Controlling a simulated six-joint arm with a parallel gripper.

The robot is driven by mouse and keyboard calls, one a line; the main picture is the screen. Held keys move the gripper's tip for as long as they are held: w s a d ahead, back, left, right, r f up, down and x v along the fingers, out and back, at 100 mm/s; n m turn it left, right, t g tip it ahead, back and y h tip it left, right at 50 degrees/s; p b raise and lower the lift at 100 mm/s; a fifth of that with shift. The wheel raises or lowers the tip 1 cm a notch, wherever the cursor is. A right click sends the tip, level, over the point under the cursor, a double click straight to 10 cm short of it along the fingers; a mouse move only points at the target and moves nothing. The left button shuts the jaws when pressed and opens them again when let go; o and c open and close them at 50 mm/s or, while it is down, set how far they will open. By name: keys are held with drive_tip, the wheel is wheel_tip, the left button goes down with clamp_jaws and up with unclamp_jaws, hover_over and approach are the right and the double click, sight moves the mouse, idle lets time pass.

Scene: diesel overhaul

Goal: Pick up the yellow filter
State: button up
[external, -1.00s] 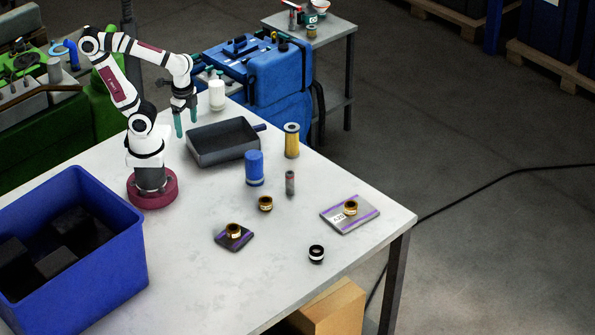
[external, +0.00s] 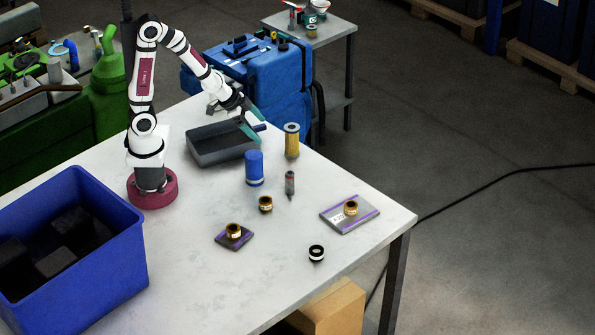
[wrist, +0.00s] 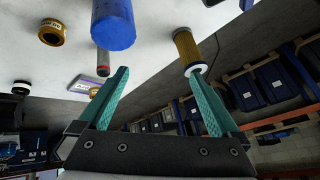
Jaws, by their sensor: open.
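The yellow filter (external: 292,142) is an upright cylinder with a pale top. It stands on the white table near its right edge, behind the blue cylinder. In the wrist view the yellow filter (wrist: 188,50) shows above the right finger. My gripper (external: 258,133) is open and empty. It is tilted toward the filter, left of it and over the right part of the grey tray. In the wrist view my gripper (wrist: 160,95) shows two teal fingers spread apart with nothing between them. The filter looks apart from both fingers.
The blue cylinder (external: 254,168) stands close by, with a small grey-red tube (external: 290,183) and a brass ring (external: 265,204) in front. The grey tray (external: 208,157) lies under my gripper. A large blue bin (external: 110,255) is at front left.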

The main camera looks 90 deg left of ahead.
drive_tip(key=w+a+f+n+t, duration=0.2)
drive_tip(key=w+a+f+t, duration=0.1)
drive_tip(key=w+a+t, duration=0.15)
drive_tip(key=n+t+y, duration=0.1)
drive_tip(key=n+t, duration=0.1)
drive_tip(key=n, duration=0.1)
approach(292, 141)
drive_tip(key=w+a+f, duration=0.2)
drive_tip(key=w+f, duration=0.1)
drive_tip(key=w+a+f, duration=0.1)
drive_tip(key=w, duration=0.1)
drive_tip(key=shift+a+f, duration=0.15)
drive_tip(key=shift+a, duration=0.25)
drive_tip(key=x, duration=0.6)
drive_tip(key=shift+w+a+f, duration=0.1)
drive_tip(key=shift+w+a, duration=0.05)
drive_tip(key=shift+w, duration=0.2)
drive_tip(key=c, duration=1.5)
drive_tip(key=shift+c, duration=0.2)
